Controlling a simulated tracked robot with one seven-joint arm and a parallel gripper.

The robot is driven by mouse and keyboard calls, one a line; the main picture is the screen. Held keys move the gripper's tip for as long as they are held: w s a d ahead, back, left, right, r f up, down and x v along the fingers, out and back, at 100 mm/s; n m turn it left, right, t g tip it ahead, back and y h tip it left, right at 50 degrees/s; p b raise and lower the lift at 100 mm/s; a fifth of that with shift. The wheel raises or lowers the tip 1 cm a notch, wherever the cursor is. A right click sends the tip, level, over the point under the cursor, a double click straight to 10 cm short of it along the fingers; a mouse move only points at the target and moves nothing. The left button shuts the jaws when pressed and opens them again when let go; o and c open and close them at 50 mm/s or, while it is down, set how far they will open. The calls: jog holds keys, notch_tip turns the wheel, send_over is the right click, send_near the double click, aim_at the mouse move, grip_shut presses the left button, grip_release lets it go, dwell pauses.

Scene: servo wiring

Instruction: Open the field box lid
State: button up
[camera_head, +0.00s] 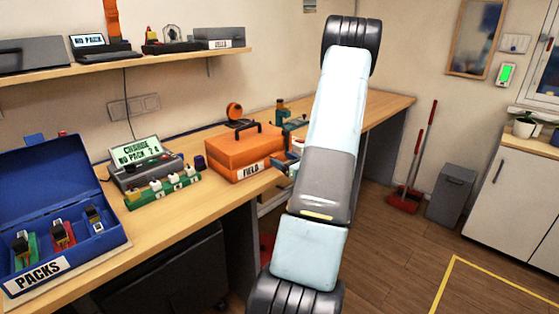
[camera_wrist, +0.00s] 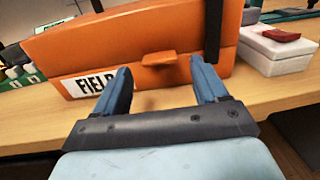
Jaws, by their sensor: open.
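The orange field box (camera_head: 243,153) stands on the wooden workbench with its lid down and a dark handle on top. A white FIELD label is on its front. In the wrist view the box (camera_wrist: 130,45) fills the upper middle, with a small orange latch tab (camera_wrist: 160,59) sticking out of its front. My gripper (camera_wrist: 160,75) is open and empty in front of the box, its two blue fingers on either side of the tab. I cannot tell whether the fingers touch the box.
A white case with a red item (camera_wrist: 280,48) stands right of the box. A charger (camera_head: 147,172) and a green strip (camera_head: 163,190) are at its left. The open blue PACKS box (camera_head: 60,205) is at the far left. The floor at right is mostly clear.

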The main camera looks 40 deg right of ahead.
jog(key=shift+w, duration=0.9)
